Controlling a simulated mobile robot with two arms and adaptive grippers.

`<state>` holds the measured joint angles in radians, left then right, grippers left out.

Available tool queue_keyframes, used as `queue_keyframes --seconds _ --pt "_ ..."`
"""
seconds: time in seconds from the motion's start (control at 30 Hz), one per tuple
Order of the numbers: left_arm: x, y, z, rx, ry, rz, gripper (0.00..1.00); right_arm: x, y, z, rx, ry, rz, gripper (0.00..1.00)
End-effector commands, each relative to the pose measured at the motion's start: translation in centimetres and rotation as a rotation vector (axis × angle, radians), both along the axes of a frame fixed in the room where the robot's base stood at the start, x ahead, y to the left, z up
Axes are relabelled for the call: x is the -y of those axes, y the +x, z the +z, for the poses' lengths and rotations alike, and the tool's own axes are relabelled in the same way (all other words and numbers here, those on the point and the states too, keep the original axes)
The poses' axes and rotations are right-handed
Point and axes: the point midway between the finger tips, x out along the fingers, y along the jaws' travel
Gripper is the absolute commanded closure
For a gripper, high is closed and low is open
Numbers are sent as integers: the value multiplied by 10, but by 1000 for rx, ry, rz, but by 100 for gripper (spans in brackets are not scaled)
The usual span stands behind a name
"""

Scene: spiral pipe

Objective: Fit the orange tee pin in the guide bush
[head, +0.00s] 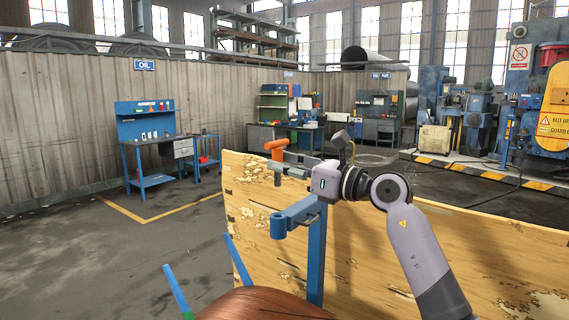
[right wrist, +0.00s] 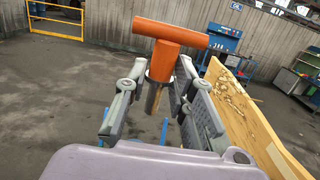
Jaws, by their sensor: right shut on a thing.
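The orange tee pin (head: 277,148) is held upright, its orange crossbar on top. In the right wrist view the tee pin (right wrist: 164,62) stands between the two fingers, with a grey metal shank below the orange part. My right gripper (head: 282,168) is shut on it. The guide bush (head: 278,224) is a blue upright sleeve at the end of a blue arm on a blue post. The pin is above the bush and apart from it; exact alignment cannot be told. In the right wrist view the bush is mostly hidden behind the gripper. My left gripper is not in view.
A worn wooden board (head: 420,250) stands behind the blue post (head: 316,260). A brown rounded surface (head: 262,304) and thin blue bars (head: 238,260) are at the bottom. A blue workbench (head: 150,140) stands far back left. Floor at left is clear.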

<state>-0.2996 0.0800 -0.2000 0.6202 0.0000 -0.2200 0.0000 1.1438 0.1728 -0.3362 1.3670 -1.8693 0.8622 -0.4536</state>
Motion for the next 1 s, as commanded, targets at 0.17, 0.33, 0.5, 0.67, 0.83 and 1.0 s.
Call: queue_keyframes --seconds 0.17,0.33,0.5,0.67,0.83,1.0 --pt "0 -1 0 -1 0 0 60 0 -1 1 3 0 1 100" --pt "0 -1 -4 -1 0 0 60 2 -1 0 7 4 3 100" --pt "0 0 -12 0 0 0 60 1 -1 -11 7 4 4 100" --pt "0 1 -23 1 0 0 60 1 -1 -26 7 2 5 100" --pt "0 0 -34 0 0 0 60 1 -1 -43 8 3 4 100" --pt "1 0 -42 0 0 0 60 1 -1 -54 7 4 4 100"
